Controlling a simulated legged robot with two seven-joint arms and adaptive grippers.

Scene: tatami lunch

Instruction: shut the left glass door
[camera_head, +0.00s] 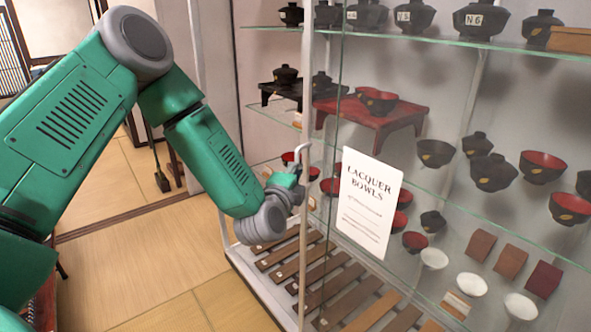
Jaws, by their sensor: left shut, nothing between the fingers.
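The left glass door of the display cabinet is clear and hard to make out. A pale upright post (307,85) runs down the cabinet front and looks like its edge. I cannot tell how far the door stands open. My left gripper (298,168) is at this post, about mid-height, with its fingers shut and nothing between them. A pale curved piece like a handle (307,152) shows right at the fingertips; I cannot tell whether they touch it. My green left arm comes in from the left and hides part of the cabinet's left side. My right gripper is not in view.
A white "LACQUER BOWLS" sign (368,203) is at the glass front. Behind are glass shelves (420,40) with black and red bowls and a red low table (372,118). Wooden slats (335,285) lie along the cabinet bottom. Tatami floor (150,265) is clear at the lower left.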

